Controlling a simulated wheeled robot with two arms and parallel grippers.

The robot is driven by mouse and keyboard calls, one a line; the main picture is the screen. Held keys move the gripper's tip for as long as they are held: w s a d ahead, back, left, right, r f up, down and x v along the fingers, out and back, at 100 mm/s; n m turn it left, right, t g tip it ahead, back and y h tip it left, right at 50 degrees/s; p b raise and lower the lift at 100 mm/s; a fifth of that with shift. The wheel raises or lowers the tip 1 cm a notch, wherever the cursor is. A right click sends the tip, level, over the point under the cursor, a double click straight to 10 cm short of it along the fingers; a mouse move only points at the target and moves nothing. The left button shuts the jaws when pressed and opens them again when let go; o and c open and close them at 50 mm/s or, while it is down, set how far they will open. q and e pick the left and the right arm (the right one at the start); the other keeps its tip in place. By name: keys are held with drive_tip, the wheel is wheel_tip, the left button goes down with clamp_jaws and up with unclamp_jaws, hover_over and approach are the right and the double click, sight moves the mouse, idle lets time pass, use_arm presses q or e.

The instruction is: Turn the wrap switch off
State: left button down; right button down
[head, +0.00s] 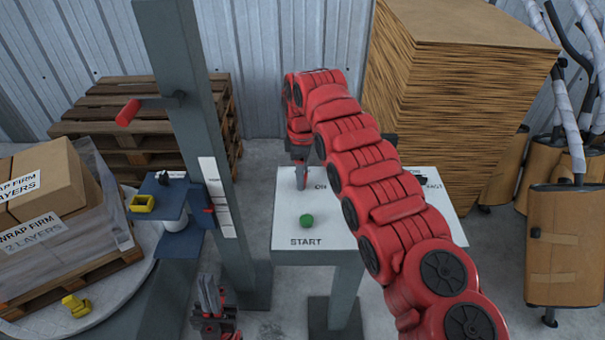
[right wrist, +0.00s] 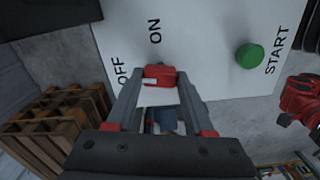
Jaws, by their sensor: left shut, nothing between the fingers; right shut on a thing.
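The white control panel (head: 340,230) stands in the middle of the head view, with ON and START lettering and a green button (head: 307,221). My right arm reaches over it, and my right gripper (head: 301,183) points down at its left part. In the right wrist view, the right fingers (right wrist: 161,80) are shut on the red wrap switch (right wrist: 160,72). OFF is lettered left of the switch and ON above it in that view. I cannot tell which way the switch is set. My left gripper (head: 211,285) is shut and empty, low in front of the grey post.
A grey post (head: 195,100) with a red handle and blue carriage stands left of the panel. Wrapped boxes (head: 60,215) sit on a pallet at left. Stacked cardboard (head: 440,80) stands behind, and wooden pallets (head: 130,125) are at the back left.

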drive_tip(key=shift+n, duration=1.1)
drive_tip(key=shift+c, duration=1.4)
unclamp_jaws()
wheel_tip(320, 180, up, 3)
drive_tip(key=shift+w+a+f, duration=0.1)
wheel_tip(320, 180, up, 3)
drive_tip(key=shift+f+p, duration=0.2)
drive_tip(key=shift+p, duration=0.6)
wheel_tip(320, 180, up, 12)
drive_tip(key=p, duration=1.1)
drive_tip(key=shift+p, duration=0.35)
